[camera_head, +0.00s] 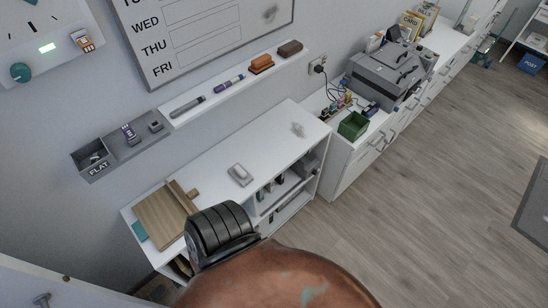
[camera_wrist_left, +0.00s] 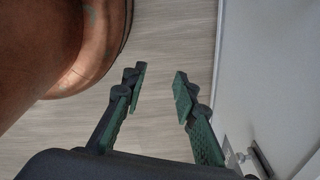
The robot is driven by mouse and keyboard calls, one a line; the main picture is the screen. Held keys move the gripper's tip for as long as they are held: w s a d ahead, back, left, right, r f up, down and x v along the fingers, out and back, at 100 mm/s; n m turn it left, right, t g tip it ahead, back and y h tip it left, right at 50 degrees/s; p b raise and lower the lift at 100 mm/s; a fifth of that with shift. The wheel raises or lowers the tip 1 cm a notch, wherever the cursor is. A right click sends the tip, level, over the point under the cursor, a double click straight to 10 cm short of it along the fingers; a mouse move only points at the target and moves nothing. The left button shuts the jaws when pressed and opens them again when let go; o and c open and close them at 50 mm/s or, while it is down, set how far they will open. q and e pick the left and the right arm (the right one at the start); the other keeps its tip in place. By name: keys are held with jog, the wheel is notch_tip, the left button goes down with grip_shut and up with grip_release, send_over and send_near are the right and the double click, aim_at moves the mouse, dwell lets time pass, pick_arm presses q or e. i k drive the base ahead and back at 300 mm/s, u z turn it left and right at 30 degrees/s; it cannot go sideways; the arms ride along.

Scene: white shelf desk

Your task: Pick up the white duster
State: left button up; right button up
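A small pale grey-white block (camera_head: 240,174), which looks like the white duster, lies on the top of the white shelf desk (camera_head: 275,150), near its middle. My left gripper (camera_wrist_left: 159,84) shows only in the left wrist view. Its two dark green fingers are apart with nothing between them, and wood floor shows behind them. The duster does not show in that view. My right gripper is in neither view.
A wooden board (camera_head: 163,216) lies on the desk's left end. A grey smudge (camera_head: 298,130) marks the right end. A wall ledge (camera_head: 235,82) holds markers and two brown blocks. A green bin (camera_head: 353,125) and grey case (camera_head: 384,78) stand right. Floor (camera_head: 420,210) is open.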

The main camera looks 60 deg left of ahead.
aim_at(239, 174)
jog(key=u, duration=0.15)
jog(key=i, duration=0.7)
jog(key=u, duration=3.7)
